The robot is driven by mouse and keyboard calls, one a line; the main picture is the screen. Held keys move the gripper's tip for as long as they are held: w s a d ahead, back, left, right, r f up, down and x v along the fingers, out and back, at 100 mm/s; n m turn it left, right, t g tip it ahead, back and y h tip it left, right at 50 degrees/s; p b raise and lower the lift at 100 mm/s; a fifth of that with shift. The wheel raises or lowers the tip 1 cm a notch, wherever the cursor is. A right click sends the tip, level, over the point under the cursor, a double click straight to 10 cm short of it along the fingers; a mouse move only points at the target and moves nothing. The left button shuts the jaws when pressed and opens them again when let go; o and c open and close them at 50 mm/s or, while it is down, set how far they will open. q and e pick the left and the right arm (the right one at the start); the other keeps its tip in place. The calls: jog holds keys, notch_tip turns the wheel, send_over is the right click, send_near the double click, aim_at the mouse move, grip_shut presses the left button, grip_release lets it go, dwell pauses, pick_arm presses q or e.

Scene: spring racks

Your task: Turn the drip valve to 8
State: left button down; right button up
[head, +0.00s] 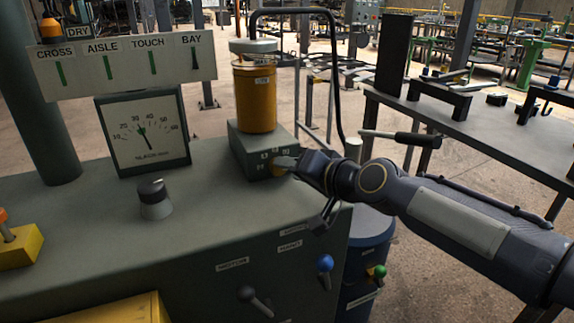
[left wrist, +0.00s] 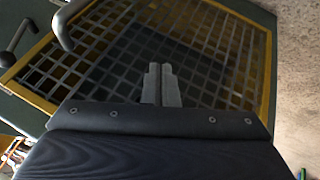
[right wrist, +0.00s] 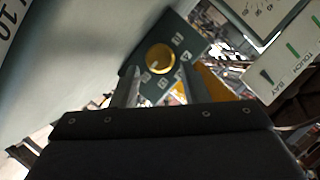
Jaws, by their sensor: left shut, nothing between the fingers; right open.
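The drip valve is a round yellow knob (right wrist: 160,58) on a dark green block with numbers around it. In the head view the block (head: 240,146) stands on the bench under an amber oil cylinder (head: 254,95), and the knob (head: 279,170) is partly covered by my right gripper (head: 285,163). In the right wrist view the fingers (right wrist: 157,92) are open, with the knob just beyond and between their tips. I cannot tell whether they touch it. My left gripper (left wrist: 161,84) is shut and empty, in front of a yellow-framed mesh guard.
A dial gauge (head: 145,132) and a dark-topped knob (head: 153,198) are on the bench left of the valve. Levers with blue (head: 325,263) and green (head: 379,271) balls are below right. The mesh guard (left wrist: 215,60) fills the left wrist view.

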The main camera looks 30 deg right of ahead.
jog(key=p+v, duration=0.1)
jog(key=v, duration=0.4)
pick_arm(q)
jog(key=shift+r, duration=0.75)
jog(key=shift+s, duration=0.1)
pick_arm(e)
jog(key=shift+s, duration=0.15)
